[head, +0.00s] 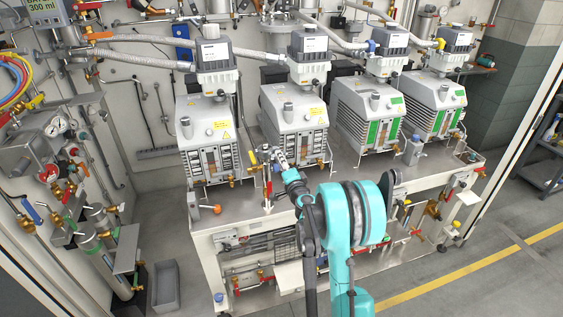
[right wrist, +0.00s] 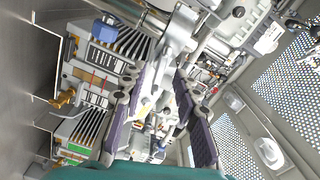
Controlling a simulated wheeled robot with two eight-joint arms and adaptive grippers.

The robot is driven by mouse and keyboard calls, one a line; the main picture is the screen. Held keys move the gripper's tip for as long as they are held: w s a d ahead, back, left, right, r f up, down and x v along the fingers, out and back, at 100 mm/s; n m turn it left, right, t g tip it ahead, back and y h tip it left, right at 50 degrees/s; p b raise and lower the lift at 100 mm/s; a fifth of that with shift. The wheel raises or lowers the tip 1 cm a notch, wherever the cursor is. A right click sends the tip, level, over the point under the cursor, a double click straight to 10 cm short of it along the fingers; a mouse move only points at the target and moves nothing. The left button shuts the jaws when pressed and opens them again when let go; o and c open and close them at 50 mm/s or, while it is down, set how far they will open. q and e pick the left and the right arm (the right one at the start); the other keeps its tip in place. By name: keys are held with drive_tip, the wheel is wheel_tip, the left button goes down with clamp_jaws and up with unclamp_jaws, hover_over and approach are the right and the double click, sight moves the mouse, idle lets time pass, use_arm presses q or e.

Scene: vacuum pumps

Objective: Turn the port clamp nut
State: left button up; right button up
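Several grey vacuum pumps stand in a row on a metal bench (head: 222,205). The second pump from the left (head: 292,108) is just behind my right gripper (head: 277,156). In the right wrist view the two dark-padded fingers of my right gripper (right wrist: 160,88) are spread apart, with a clear gap between them. Small pale fittings show through the gap, too small to name. I cannot pick out the port clamp nut for sure in either view. My left gripper is not in view.
A red-handled valve (head: 268,189) stands close to my right gripper. A small grey bottle (head: 413,150) stands on the bench at the right. Gauges and hoses crowd the left wall. A grey bin (head: 165,287) sits on the floor. The floor at the right is mostly clear.

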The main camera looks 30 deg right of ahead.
drive_tip(key=b+v, duration=0.1)
drive_tip(key=v, duration=0.5)
idle(0.3)
